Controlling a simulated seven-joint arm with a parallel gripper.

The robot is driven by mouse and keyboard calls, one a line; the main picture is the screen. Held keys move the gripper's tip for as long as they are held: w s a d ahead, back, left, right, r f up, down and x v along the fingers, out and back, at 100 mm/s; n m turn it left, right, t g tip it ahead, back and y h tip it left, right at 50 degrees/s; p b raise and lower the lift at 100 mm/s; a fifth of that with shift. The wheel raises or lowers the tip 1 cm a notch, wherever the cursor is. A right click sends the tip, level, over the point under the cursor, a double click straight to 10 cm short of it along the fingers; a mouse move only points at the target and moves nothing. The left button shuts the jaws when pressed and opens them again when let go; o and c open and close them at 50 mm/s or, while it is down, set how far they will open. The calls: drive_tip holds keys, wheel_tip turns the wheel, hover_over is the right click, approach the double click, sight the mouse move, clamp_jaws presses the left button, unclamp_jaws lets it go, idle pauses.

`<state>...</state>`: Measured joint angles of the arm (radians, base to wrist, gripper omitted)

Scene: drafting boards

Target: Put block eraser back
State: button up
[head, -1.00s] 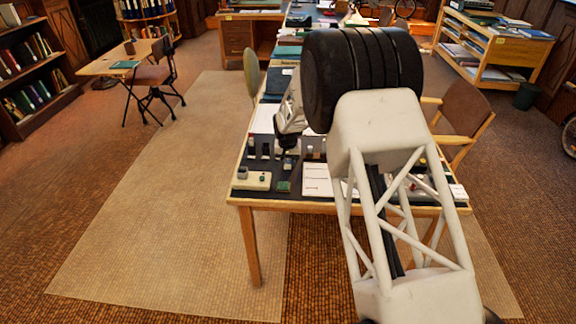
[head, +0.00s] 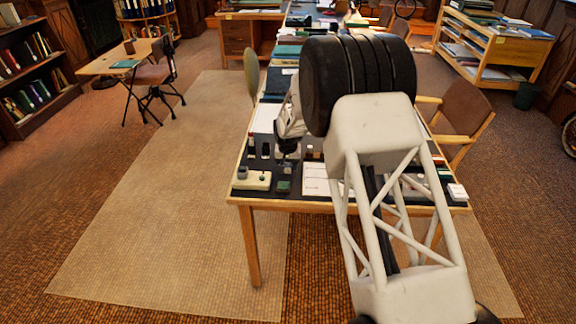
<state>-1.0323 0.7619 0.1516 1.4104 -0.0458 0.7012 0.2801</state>
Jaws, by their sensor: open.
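My gripper (head: 286,158) hangs from my arm over the dark mat near the front left of the table, with its jaws open. It is small and dark here, and the gap between the fingers is hard to make out. A small dark green block (head: 283,187) lies at the table's front edge below it. A small white block (head: 457,191) lies at the front right corner. I cannot tell which small block is the block eraser. My arm hides the middle and right of the table.
A cream holder (head: 252,180) with small round pieces on it stands at the front left corner. Small upright items (head: 252,148) stand behind it. White paper (head: 315,179) lies right of the green block. A chair (head: 462,110) stands close on the right.

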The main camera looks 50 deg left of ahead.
sight(288, 167)
drive_tip(key=shift+r, duration=0.15)
wheel_tip(288, 167, up, 12)
drive_tip(key=s+d, duration=0.1)
idle(0.7)
idle(0.5)
idle(0.4)
